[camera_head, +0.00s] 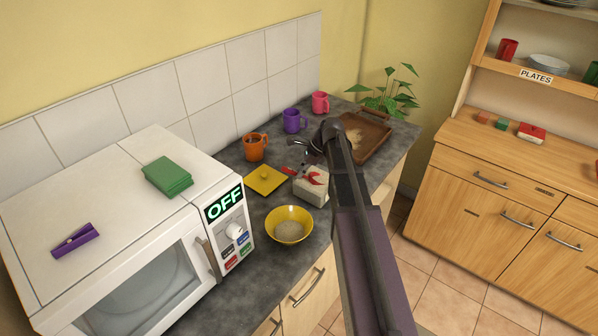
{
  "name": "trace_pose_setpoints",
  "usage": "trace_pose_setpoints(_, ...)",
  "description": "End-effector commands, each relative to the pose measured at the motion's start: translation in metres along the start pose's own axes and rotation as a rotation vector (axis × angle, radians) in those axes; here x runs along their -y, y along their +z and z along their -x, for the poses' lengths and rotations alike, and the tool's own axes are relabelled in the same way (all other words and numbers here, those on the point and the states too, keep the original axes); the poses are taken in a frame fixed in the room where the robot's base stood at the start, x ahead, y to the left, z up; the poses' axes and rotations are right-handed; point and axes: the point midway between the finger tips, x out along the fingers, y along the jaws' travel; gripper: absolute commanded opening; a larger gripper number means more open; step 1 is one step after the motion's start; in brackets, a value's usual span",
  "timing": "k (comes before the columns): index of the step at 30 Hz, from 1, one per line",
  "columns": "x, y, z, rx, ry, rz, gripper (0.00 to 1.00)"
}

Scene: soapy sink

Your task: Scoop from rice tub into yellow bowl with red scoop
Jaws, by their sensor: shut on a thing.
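The yellow bowl (289,238) stands upright on the dark counter, right of the microwave, with pale grainy stuff inside. A small white tub (311,193) stands just behind it; a red shape shows at its top, and I cannot tell its contents. My gripper (304,149) is above and behind the white tub, seen from behind along my arm. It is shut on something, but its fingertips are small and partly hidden. A small red piece (289,170), perhaps part of the red scoop, shows below the gripper, left of the tub. I cannot make out the scoop's full shape.
The white microwave (150,235) fills the left, with a green block (167,177) and purple clip (76,240) on top. A flat yellow square (265,181), orange mug (255,147), purple mug (294,121), pink mug (320,103), brown tray (378,150) and plant (388,95) crowd the counter.

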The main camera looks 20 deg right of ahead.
Motion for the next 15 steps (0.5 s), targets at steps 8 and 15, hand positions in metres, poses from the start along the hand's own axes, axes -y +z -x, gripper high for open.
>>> trace_pose_setpoints(8,0.0,-0.014,-0.013,0.0,0.0,0.0,0.0)
trace_pose_setpoints(15,0.0,-0.024,-0.022,-0.001,-0.001,-0.001,0.0)
